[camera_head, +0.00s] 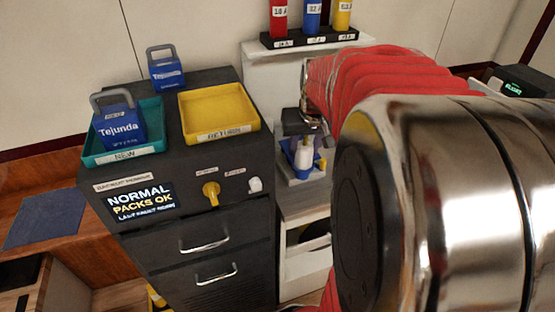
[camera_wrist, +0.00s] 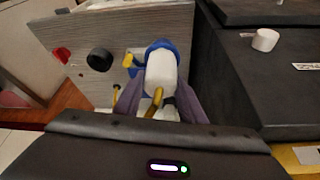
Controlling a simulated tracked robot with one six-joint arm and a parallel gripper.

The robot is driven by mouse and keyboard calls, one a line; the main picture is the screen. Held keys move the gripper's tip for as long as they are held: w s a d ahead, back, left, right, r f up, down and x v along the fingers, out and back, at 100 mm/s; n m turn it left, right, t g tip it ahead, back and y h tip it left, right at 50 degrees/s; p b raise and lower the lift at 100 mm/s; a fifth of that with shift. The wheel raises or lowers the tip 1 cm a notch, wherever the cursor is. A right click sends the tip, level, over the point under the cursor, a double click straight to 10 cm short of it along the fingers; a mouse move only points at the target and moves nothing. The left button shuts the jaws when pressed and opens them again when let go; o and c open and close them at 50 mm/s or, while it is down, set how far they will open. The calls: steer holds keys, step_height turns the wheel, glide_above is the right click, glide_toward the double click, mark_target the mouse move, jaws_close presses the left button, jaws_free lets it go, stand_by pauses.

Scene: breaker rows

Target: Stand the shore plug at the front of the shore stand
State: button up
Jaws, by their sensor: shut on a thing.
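A white, rounded plug body (camera_wrist: 161,72) with a blue collar (camera_wrist: 160,45) and yellow parts lies between my gripper's fingers (camera_wrist: 160,105) in the wrist view. I take it as the shore plug. My gripper is shut on it. In the head view my gripper (camera_head: 303,135) points down over the white body (camera_head: 303,157), with blue and yellow beside it. A pale grey board (camera_wrist: 125,25) lies under the plug and may be the shore stand. It carries a black round part (camera_wrist: 99,60) and a red part (camera_wrist: 62,55). Whether the plug touches the board cannot be told.
A dark cabinet (camera_head: 195,165) stands close on the left, with a teal NEW tray (camera_head: 125,155), a yellow RETURN tray (camera_head: 218,112) and blue Tejunda packs (camera_head: 119,130). Behind my arm is a black rack (camera_head: 308,40) of coloured cylinders. My arm hides the right side.

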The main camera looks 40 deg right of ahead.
mark_target(302, 174)
steer(key=shift+w, duration=0.1)
steer(key=shift+f, duration=3.1)
steer(key=shift+f, duration=1.85)
steer(key=shift+f, duration=0.1)
steer(key=o, duration=1.4)
